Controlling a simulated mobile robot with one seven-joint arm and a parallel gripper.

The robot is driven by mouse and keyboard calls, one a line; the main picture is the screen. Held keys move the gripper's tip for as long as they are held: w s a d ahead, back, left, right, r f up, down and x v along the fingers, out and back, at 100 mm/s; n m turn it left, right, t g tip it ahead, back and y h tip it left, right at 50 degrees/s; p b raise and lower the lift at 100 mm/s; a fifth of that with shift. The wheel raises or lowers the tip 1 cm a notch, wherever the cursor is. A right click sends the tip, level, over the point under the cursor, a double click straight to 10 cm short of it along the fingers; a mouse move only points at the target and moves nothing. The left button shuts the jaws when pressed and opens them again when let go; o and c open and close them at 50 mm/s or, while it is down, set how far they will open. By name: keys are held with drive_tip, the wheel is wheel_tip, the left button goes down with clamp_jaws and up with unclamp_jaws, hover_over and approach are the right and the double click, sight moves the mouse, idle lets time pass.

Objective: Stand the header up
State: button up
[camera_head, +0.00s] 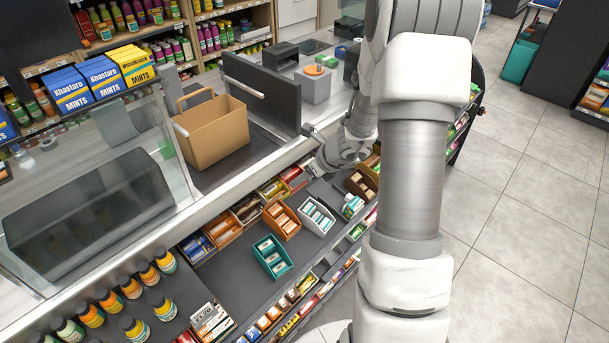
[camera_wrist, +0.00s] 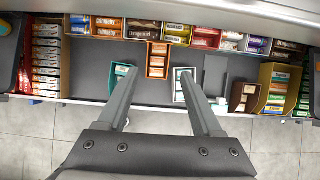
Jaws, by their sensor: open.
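I cannot pick out the header for certain. A flat dark grey panel (camera_wrist: 215,75) lies right of the white box in the wrist view, but I cannot tell what it is. Three small open boxes of packs stand on the dark shelf (camera_head: 235,280): a teal box (camera_head: 272,257), an orange box (camera_head: 282,218) and a white box (camera_head: 316,217). My gripper (camera_wrist: 157,85) is open and empty. In the wrist view its fingers reach over the shelf, with the orange box (camera_wrist: 157,62) showing between them. In the head view the gripper is small and partly behind my arm.
Candy boxes (camera_wrist: 110,27) line the back of the shelf under the counter edge (camera_head: 245,170). Another row runs along its front. A brown basket (camera_head: 213,130) stands on the counter. Bottles (camera_head: 130,287) stand at the left. Tiled floor (camera_head: 530,230) is open at right.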

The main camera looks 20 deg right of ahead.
drive_tip(key=s+f+y+b, duration=0.1)
drive_tip(key=f+b, duration=0.1)
drive_tip(key=f, duration=0.1)
drive_tip(key=s+a+f+t+y+b, duration=0.1)
drive_tip(key=f+b, duration=0.2)
drive_tip(key=f, duration=0.1)
drive_tip(key=s+f+y+b, duration=0.1)
drive_tip(key=f+b, duration=0.2)
drive_tip(key=shift+a+f+t, duration=0.15)
drive_tip(key=shift+f+t, duration=0.15)
drive_tip(key=shift+t, duration=0.1)
clamp_jaws()
drive_tip(key=t+b, duration=0.5)
drive_tip(key=b, duration=0.3)
approach(277, 196)
wheel_tip(277, 196, down, 3)
drive_tip(key=w+a, duration=0.1)
drive_tip(key=w, duration=0.1)
drive_tip(key=w+a+r, duration=0.1)
drive_tip(key=w, duration=0.1)
drive_tip(key=shift+a+r, duration=0.1)
drive_tip(key=shift+r, duration=0.05)
drive_tip(key=shift+w+a+r, duration=0.1)
drive_tip(key=shift+w+r, duration=0.1)
drive_tip(key=shift+w, duration=0.2)
